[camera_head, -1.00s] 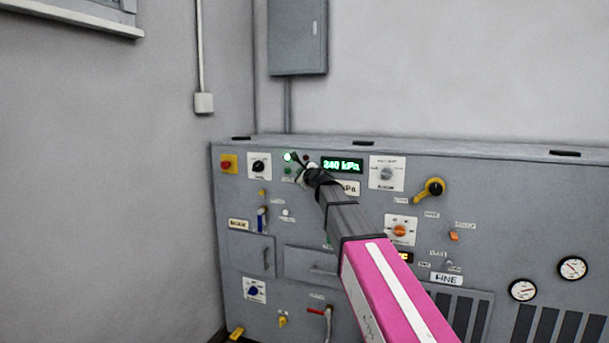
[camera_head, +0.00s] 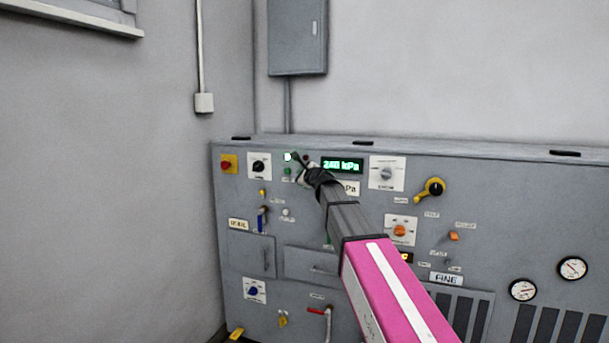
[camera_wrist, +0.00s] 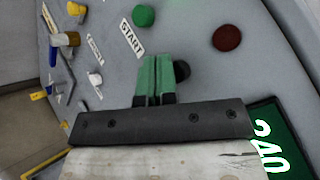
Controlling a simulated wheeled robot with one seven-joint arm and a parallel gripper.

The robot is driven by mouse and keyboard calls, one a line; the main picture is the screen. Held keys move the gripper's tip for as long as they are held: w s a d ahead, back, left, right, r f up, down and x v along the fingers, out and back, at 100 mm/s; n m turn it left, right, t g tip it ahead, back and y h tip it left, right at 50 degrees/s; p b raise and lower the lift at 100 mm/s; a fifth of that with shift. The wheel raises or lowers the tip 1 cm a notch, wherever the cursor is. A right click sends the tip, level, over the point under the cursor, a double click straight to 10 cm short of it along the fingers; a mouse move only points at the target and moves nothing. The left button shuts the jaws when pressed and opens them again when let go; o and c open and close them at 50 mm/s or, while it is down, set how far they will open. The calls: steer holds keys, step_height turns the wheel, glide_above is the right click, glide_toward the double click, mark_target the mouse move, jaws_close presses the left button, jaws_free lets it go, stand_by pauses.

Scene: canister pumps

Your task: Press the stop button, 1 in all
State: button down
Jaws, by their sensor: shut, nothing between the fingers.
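My gripper (camera_wrist: 155,80) is shut, its green fingertips together in front of the panel. In the wrist view a round black button (camera_wrist: 181,70) is partly hidden behind the fingertips; it fits the stop button's place beside the start button, but no stop label shows. I cannot tell whether the fingertips touch it. The green start button (camera_wrist: 144,15) with its START label (camera_wrist: 132,38) is at the top. A dark red round lamp or button (camera_wrist: 227,38) is to the right. In the head view my gripper (camera_head: 300,171) covers this spot, left of the green display (camera_head: 342,166).
A red button on yellow (camera_head: 228,163) and a black rotary switch (camera_head: 259,166) are further left. A white-plated knob (camera_head: 387,174) and a yellow handle (camera_head: 432,188) are right of the display.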

steer(key=shift+w+d, duration=0.15)
steer(key=shift+w, duration=0.3)
stand_by(0.6)
steer(key=shift+s+a, duration=0.35)
steer(key=shift+s, duration=0.55)
steer(key=s, duration=0.1)
steer(key=s+a, duration=0.1)
steer(key=s, duration=0.2)
steer(key=shift+s+a, duration=0.35)
stand_by(0.6)
